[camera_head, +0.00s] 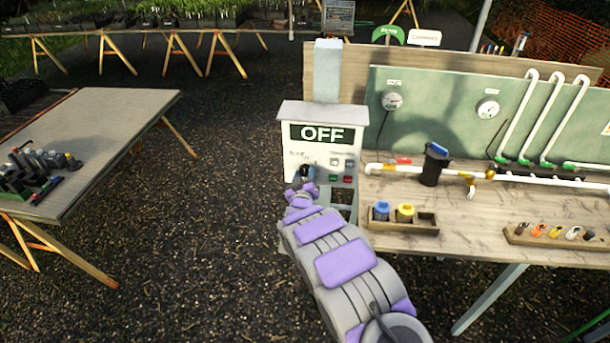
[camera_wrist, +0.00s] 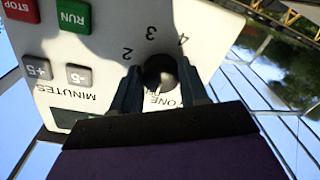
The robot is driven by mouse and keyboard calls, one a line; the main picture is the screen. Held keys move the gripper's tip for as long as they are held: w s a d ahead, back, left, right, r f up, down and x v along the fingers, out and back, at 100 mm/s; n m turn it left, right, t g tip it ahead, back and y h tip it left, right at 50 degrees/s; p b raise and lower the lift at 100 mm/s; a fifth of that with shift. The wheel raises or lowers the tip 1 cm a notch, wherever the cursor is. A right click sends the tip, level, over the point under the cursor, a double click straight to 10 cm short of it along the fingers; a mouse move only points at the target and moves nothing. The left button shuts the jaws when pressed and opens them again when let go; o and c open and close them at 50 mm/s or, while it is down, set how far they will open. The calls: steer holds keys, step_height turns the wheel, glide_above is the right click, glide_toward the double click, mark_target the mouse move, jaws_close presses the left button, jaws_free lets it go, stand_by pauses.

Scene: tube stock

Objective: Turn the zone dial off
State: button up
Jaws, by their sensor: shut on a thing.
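The zone dial (camera_wrist: 158,72) is a dark round knob on the white face of a control box (camera_head: 297,160). In the wrist view the box appears upside down, with the numbers 2, 3 and 4 around the dial. My gripper (camera_wrist: 158,82) has one finger on each side of the dial and is shut on it. In the head view my gripper (camera_head: 304,174) is at the lower left of the box face and mostly hides the dial. The display (camera_head: 322,134) on the box reads OFF. The dial's pointer cannot be made out clearly.
Red STOP (camera_wrist: 22,10) and green RUN (camera_wrist: 73,16) buttons and two grey minutes buttons sit beside the dial. A workbench (camera_head: 470,205) with pipes, gauges and small trays stands right of the box. Another table (camera_head: 105,130) stands left, with open gravel between.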

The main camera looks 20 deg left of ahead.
steer(key=shift+f, duration=0.2)
steer(key=o, duration=1)
steer(key=shift+a, duration=0.25)
steer(key=shift+o, duration=0.2)
steer(key=shift+d+r, duration=0.1)
steer(key=shift+d, duration=0.05)
steer(key=shift+s+d, duration=0.15)
steer(key=shift+s, duration=0.25)
steer(key=v, duration=1.6)
steer(key=shift+s, duration=0.2)
